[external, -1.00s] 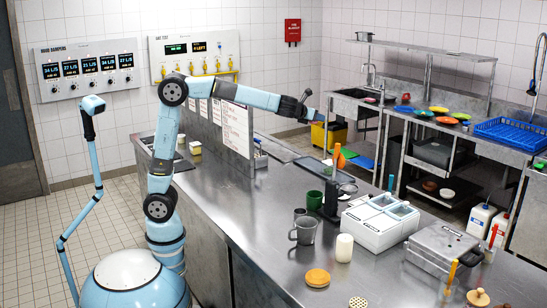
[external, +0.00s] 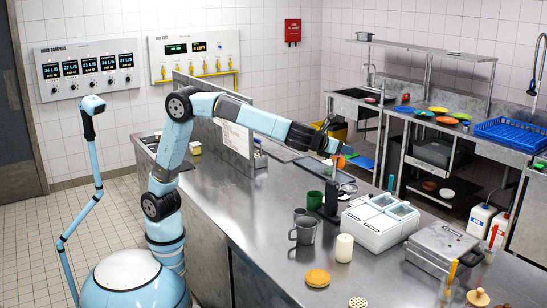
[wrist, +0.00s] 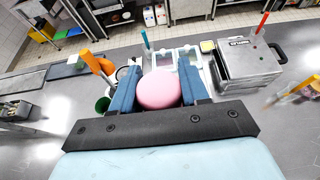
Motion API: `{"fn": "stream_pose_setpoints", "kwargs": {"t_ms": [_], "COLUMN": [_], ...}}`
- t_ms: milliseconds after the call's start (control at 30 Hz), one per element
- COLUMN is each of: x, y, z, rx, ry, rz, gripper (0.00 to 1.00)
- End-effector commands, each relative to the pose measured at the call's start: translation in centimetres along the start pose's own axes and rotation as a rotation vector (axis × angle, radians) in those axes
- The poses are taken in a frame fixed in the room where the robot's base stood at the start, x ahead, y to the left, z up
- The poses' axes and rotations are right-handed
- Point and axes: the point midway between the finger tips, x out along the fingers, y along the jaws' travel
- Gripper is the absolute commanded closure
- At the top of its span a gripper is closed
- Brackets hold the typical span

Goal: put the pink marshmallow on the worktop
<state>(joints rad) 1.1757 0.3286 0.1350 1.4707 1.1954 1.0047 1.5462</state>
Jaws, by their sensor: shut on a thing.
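The pink marshmallow (wrist: 159,90) is a round, thick pink disc between the two blue fingers of my gripper (wrist: 159,74) in the wrist view. The fingers are shut on its sides. In the external view my gripper (external: 342,149) is above the far part of the steel worktop (external: 248,208), beyond the green cup, and the marshmallow cannot be made out there. The worktop also shows in the wrist view (wrist: 52,124), below the held marshmallow.
On the worktop are a green cup (external: 314,200), a grey jug (external: 304,231), a white candle-like cylinder (external: 344,248), a white two-lidded unit (external: 372,225) and a grey press (external: 440,247). An upright divider (external: 236,137) stands at the left. The near left worktop is bare.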

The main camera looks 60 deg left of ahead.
Motion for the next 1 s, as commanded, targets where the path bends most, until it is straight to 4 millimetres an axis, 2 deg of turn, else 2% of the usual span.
{"fn": "stream_pose_setpoints", "kwargs": {"t_ms": [33, 200, 633, 867, 1000], "x": [-1.5, -5.4, -12.2, -9.9, -8.4], "y": [-1.7, -5.5, -10.6, -10.3, -10.3], "z": [-0.8, -2.5, -5.8, -10.3, -13.7], "rx": [0.007, 0.016, 0.035, 0.037, 0.039], "ry": [0.000, -0.003, -0.004, -0.004, -0.004], "rz": [-0.013, -0.035, -0.072, -0.067, -0.066], "gripper": [0.65, 0.65, 0.65, 0.65, 0.65]}}
